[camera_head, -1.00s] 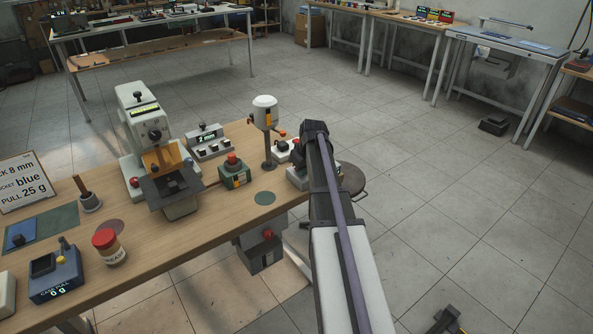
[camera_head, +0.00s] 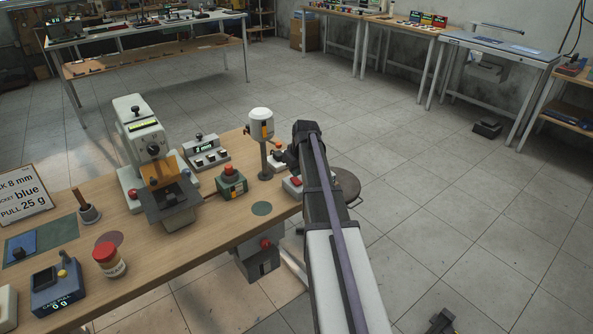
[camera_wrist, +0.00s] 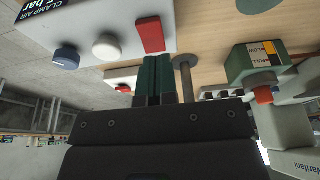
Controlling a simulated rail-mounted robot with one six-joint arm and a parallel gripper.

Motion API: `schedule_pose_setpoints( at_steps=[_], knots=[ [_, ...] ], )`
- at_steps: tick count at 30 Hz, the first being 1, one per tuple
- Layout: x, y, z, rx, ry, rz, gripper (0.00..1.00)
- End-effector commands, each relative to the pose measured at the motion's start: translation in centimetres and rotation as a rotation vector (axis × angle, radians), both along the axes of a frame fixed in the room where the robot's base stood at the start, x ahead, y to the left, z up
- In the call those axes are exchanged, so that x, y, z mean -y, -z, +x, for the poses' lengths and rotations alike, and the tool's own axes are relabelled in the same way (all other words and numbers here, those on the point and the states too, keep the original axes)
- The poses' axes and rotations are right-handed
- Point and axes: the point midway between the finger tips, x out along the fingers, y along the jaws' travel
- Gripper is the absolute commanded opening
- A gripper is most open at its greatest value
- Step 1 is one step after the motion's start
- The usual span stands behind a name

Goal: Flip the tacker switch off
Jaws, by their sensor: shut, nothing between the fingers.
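My gripper (camera_wrist: 158,64) is shut, its two dark green fingers together and empty. Just beyond the fingertips in the wrist view is a red rectangular rocker (camera_wrist: 150,36) on a pale control box (camera_wrist: 95,22) labelled CLAMP AIR; I cannot tell if they touch. A smaller pale box (camera_wrist: 115,76) with a red button (camera_wrist: 123,88) lies past the fingers, partly hidden by them. No readable label marks either control as the tacker switch. In the head view my arm partly covers the pale box (camera_head: 290,190); my fingertips cannot be made out there.
A post (camera_wrist: 186,78) stands close right of the fingers; in the head view it carries a white-topped unit (camera_head: 261,122). A green box (camera_head: 231,185) with a red knob and a press-like machine (camera_head: 143,140) stand to the left.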

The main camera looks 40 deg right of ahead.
Motion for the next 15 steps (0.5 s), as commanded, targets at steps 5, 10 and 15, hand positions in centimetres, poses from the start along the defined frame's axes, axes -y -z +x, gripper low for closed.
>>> schedule_pose_setpoints(
  at_steps=[5, 10, 15],
  knots=[
    [-0.1, -5.3, -1.6, 0.000, 0.001, 0.000, 0.00],
    [-0.1, -8.8, -3.5, 0.000, -0.001, 0.000, 0.00],
    [0.0, -10.3, -4.6, 0.000, -0.001, 0.000, 0.00]
  ],
)
